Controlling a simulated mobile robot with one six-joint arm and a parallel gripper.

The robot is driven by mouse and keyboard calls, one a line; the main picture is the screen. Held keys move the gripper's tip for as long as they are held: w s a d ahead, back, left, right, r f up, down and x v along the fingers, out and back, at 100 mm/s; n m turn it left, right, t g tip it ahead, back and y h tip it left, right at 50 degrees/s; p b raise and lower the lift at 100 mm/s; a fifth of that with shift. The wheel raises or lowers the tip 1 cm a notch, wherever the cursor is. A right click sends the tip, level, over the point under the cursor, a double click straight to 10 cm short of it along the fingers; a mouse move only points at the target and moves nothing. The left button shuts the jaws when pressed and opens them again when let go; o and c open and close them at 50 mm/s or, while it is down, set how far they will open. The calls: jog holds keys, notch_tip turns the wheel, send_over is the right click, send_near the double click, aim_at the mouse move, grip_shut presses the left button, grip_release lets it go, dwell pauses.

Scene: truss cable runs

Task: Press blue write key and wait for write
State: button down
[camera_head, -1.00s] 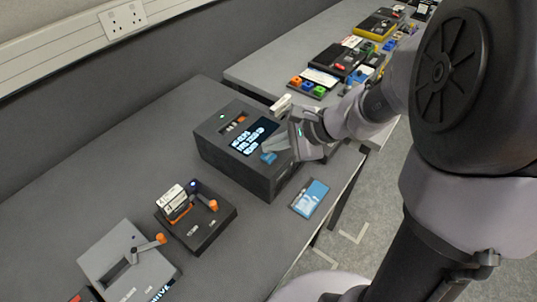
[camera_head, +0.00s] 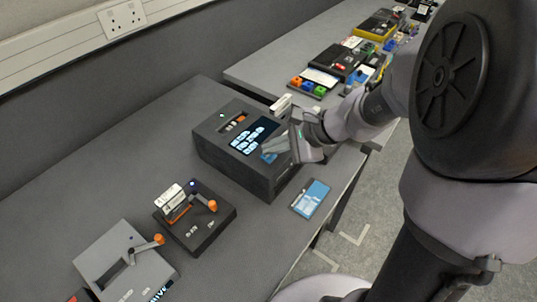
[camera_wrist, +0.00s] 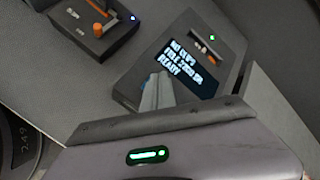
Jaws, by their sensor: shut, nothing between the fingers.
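A dark grey box (camera_head: 235,165) stands on the grey bench, with a lit screen (camera_head: 254,135) on its top. In the wrist view the screen (camera_wrist: 188,62) shows several lines of text, the last reading READY. The gripper also shows in the wrist view (camera_wrist: 152,92). A small green light (camera_head: 222,115) is lit on the box.
A blue-and-white card (camera_head: 311,198) lies on the bench right of the box. A black unit with an orange-knobbed lever (camera_head: 195,228) and a grey lever unit (camera_head: 126,262) stand at lower left. Another bench behind holds several devices (camera_head: 338,60).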

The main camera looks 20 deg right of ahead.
aim_at(273, 157)
jog(key=shift+f+b, duration=0.4)
jog(key=shift+f, duration=0.05)
jog(key=shift+r, duration=0.15)
dwell(0.4)
jog(key=shift+r+p, duration=0.75)
jog(key=shift+r, duration=0.05)
jog(key=shift+r, duration=0.1)
notch_tip(273, 157, up, 5)
jog(key=p, duration=0.4)
dwell(0.4)
